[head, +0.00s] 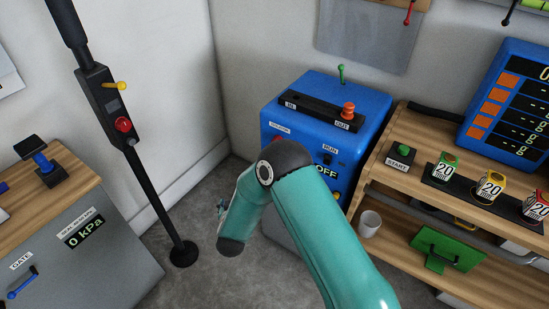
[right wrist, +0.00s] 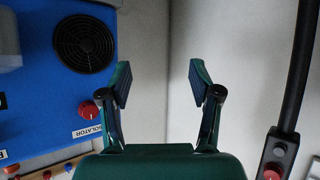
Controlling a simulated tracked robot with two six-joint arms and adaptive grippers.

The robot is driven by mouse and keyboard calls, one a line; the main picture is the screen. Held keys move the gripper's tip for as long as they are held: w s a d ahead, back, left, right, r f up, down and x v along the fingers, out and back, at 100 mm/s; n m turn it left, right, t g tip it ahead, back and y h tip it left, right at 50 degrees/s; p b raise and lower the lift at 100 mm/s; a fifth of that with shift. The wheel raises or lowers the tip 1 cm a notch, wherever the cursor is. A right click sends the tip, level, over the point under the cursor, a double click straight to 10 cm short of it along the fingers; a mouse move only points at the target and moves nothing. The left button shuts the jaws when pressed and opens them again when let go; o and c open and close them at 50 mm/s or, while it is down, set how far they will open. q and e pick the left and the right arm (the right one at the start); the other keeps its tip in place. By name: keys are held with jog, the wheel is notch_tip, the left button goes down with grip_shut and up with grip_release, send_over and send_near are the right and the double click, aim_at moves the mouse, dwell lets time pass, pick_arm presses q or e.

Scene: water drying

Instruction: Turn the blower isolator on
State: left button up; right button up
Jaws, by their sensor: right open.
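The blower is a blue box (head: 330,91) against the back wall, with a display reading OFF (head: 327,172). In the right wrist view its blue face (right wrist: 40,107) fills the left, with a red knob (right wrist: 88,110) beside the ISOLATOR label (right wrist: 88,131). My right gripper (right wrist: 160,78) is open and empty. The red knob is left of its fingers and apart from them. In the head view my right arm covers part of the blower's front; the isolator knob and the right gripper's fingers are not clearly visible there. My left gripper is not in view.
A black pole (head: 150,190) with a red button stands left. A grey cabinet (head: 95,262) is at the lower left. Floor between is clear.

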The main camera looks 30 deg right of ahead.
jog(key=d+r+m+g+h+b, duration=0.4)
jog(key=r+m+h+b, duration=0.15)
jog(key=r+h, duration=0.45)
pick_arm(q)
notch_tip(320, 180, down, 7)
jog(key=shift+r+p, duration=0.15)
jog(key=shift+p, duration=0.25)
pick_arm(e)
jog(key=w+d, duration=0.3)
jog(key=d, duration=0.4)
jog(key=w+d+f+h, duration=0.1)
jog(key=w+d, duration=0.2)
jog(key=d, duration=0.5)
jog(key=shift+w+d, duration=0.2)
jog(key=shift+w, duration=0.2)
jog(key=shift+r, duration=0.1)
jog(key=c, duration=1.1)
jog(key=shift+c, duration=0.2)
